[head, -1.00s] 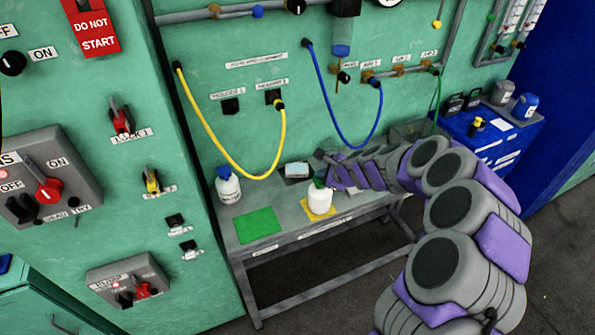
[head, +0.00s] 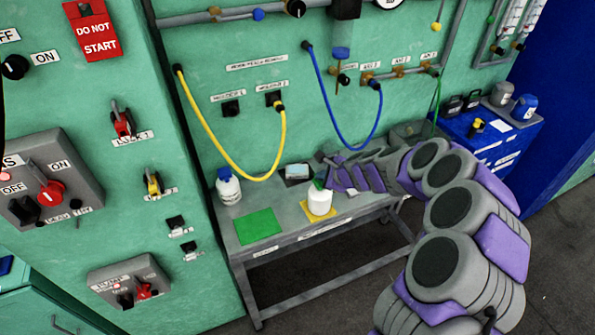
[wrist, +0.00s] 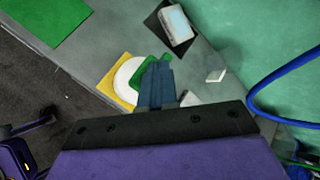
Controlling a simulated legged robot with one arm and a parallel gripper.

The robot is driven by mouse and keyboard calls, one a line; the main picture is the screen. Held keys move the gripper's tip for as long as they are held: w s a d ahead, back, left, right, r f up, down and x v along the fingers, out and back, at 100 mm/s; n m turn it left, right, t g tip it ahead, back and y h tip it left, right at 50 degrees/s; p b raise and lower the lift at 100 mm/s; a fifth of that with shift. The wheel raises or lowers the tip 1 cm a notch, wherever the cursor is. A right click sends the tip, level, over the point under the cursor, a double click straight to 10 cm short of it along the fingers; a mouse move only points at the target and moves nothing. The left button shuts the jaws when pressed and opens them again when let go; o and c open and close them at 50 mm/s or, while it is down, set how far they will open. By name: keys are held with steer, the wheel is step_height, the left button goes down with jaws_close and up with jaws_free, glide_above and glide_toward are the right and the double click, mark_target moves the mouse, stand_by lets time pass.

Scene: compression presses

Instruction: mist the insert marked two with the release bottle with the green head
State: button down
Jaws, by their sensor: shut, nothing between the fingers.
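The release bottle with the green head (head: 320,201) stands upright on a yellow mat on the grey bench; its white body (wrist: 124,76) and green head also show in the wrist view. My gripper (head: 322,162) is shut and empty, just behind the green head. In the wrist view its fingers (wrist: 160,68) overlap the right side of the head; I cannot tell whether they touch it. A pale block on a dark pad (head: 296,172) lies at the back of the bench. No mark for two is readable on it, so I cannot tell whether it is the insert.
A white bottle with a blue head (head: 228,187) stands at the bench's left. A green mat (head: 257,226) lies bare at the front. A yellow hose (head: 231,160) and a blue hose (head: 340,125) hang above the bench.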

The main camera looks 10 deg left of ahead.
steer(key=shift+r, duration=0.1)
steer(key=shift+r+p, duration=2.6)
steer(key=shift+r, duration=0.35)
stand_by(0.5)
